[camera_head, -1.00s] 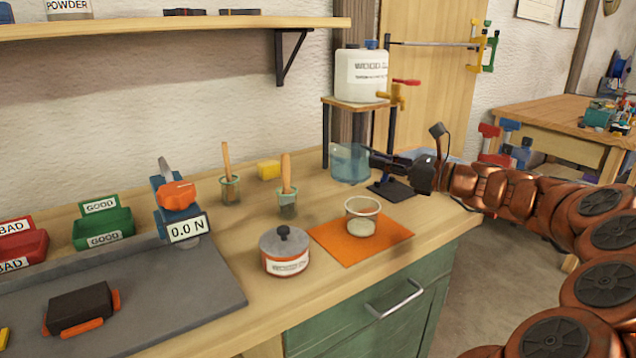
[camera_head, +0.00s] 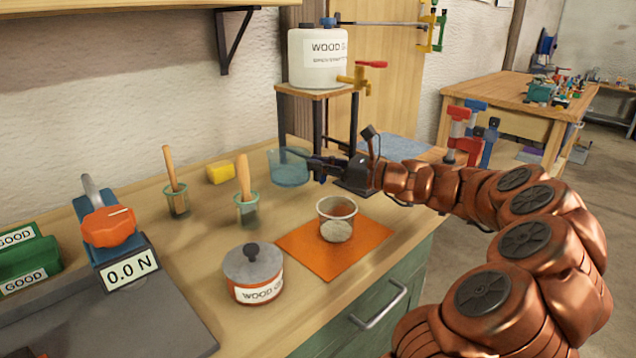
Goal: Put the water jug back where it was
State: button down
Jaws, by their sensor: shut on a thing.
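The water jug (camera_head: 289,170) is a clear, bluish vessel near the back of the bench, in front of the left legs of a small wooden stand. My gripper (camera_head: 313,165) comes from the right and is shut on the jug's right side. The jug looks roughly upright. I cannot tell whether its base touches the bench or hangs just above it. My gripper's dark fingers partly cover the jug's right side.
A white glue canister (camera_head: 318,60) with a tap sits on the stand (camera_head: 315,91). Brush jars (camera_head: 247,208) and a yellow sponge (camera_head: 220,172) stand left. A cup (camera_head: 337,222) on an orange mat (camera_head: 365,250) and a lidded pot (camera_head: 253,275) are in front.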

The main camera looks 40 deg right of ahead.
aim_at(320, 180)
jog(key=shift+f+b, duration=0.4)
jog(key=shift+f, duration=1.5)
jog(key=shift+f, duration=0.1)
jog(key=c, duration=1.2)
grip_release()
jog(key=shift+s+d, duration=0.1)
jog(key=shift+s, duration=0.1)
jog(key=p+v, duration=0.1)
jog(key=v, duration=1)
jog(key=shift+s+d, duration=0.1)
jog(key=shift+s, duration=0.25)
jog(key=shift+r, duration=0.2)
